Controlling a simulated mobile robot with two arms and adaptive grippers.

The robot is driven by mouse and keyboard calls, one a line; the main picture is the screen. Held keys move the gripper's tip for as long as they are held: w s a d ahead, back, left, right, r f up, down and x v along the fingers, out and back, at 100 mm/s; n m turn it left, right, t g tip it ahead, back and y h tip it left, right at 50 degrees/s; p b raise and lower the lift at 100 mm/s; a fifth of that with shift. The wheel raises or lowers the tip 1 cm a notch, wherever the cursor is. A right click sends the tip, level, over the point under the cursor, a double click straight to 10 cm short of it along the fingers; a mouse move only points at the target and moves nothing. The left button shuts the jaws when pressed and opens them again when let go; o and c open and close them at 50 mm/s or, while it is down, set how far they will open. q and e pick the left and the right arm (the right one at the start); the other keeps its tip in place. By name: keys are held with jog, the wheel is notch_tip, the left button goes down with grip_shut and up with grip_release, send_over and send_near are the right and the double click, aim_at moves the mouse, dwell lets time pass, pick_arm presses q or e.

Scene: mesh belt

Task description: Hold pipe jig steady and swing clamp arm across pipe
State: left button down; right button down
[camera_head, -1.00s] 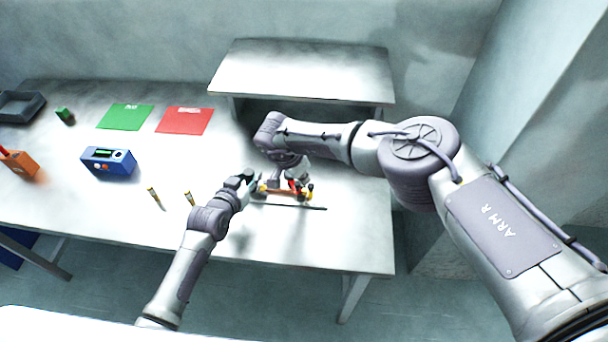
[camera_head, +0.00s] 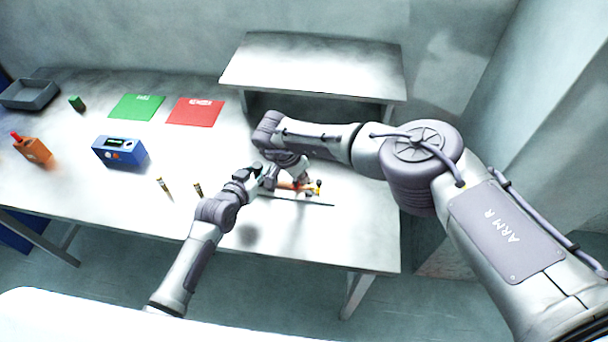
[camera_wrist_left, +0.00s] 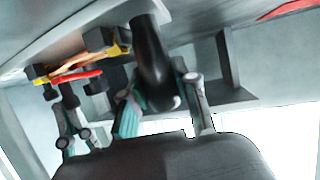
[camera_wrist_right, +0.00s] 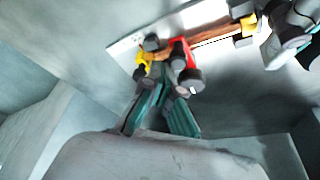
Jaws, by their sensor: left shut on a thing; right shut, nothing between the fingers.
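The pipe jig stands on the table, with a copper-orange pipe (camera_head: 290,186) and yellow supports. In the right wrist view its light base plate (camera_wrist_right: 122,47) shows. The red clamp arm (camera_wrist_right: 182,55) has a black knob by it; whether it crosses the pipe is unclear. The left wrist view also shows the red arm (camera_wrist_left: 78,78) beside the pipe. My left gripper (camera_head: 258,177) is shut on a black, rounded handle (camera_wrist_left: 152,60) at the jig's left end. My right gripper (camera_wrist_right: 163,84) is shut and empty, its fingertips close to the red arm and knob; contact is unclear.
A blue device (camera_head: 119,150), an orange holder (camera_head: 33,149) and two small brass-coloured pieces (camera_head: 164,188) lie left of the jig. Green (camera_head: 136,106) and red (camera_head: 195,111) mats lie behind. A raised shelf (camera_head: 312,65) stands at the back.

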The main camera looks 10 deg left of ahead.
aim_at(319, 183)
pick_arm(q)
jog(key=shift+d, duration=0.15)
pick_arm(e)
jog(key=shift+s+a, duration=0.25)
jog(key=shift+a, duration=0.1)
jog(key=d, duration=0.4)
jog(key=shift+w+d, duration=0.1)
jog(key=shift+d, duration=0.05)
jog(key=a+r, duration=0.3)
jog(key=r, duration=0.6)
jog(key=shift+r, duration=0.25)
jog(key=shift+w, duration=0.1)
pick_arm(q)
jog(key=c, duration=0.8)
grip_release()
